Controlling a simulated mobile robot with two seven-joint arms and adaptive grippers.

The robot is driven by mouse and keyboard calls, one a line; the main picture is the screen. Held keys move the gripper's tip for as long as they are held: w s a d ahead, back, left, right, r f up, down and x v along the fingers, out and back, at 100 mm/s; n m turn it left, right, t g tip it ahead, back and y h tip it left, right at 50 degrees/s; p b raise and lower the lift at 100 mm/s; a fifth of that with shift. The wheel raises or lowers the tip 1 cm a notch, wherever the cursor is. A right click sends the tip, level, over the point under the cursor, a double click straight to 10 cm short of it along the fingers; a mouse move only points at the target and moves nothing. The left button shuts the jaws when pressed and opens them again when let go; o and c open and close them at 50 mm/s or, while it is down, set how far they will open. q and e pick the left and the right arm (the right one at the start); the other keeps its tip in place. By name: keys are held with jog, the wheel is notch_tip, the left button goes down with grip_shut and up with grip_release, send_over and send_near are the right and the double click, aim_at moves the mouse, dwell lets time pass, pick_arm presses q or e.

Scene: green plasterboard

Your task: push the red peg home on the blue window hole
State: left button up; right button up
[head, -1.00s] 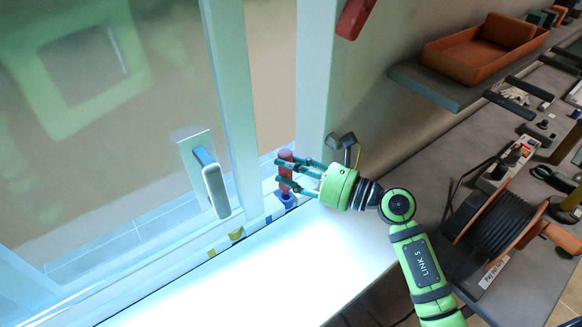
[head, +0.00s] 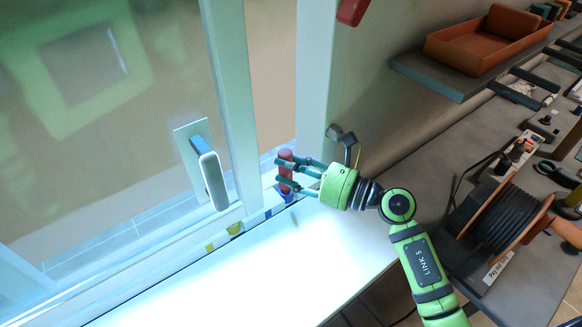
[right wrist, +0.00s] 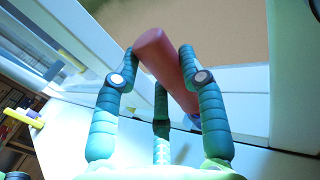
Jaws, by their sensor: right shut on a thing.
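The red peg (head: 285,166) stands near upright, slightly tilted in the picture, at the right end of the window's bottom rail. My right gripper (head: 287,176) comes from the right and its green fingers are shut around the peg. In the right wrist view the peg (right wrist: 163,55) slants between the fingers (right wrist: 160,68), with its thick end uppermost. The blue hole mark (head: 288,195) is just below the peg; a bit of blue also shows at the peg's lower end in the right wrist view (right wrist: 195,118). How deep the peg sits is hidden by the fingers. My left gripper is out of view.
The grey window handle (head: 209,176) stands out left of the peg. A yellow mark (head: 234,228) lies further along the rail. A small grey fitting (head: 343,137) is on the wall behind my gripper. The bright sill (head: 250,275) in front is clear.

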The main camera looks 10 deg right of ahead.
jog(key=shift+f+b, duration=0.85)
jog(key=shift+f, duration=0.1)
jog(key=o, duration=1.1)
jog(key=shift+d, duration=0.1)
jog(key=v, duration=1.2)
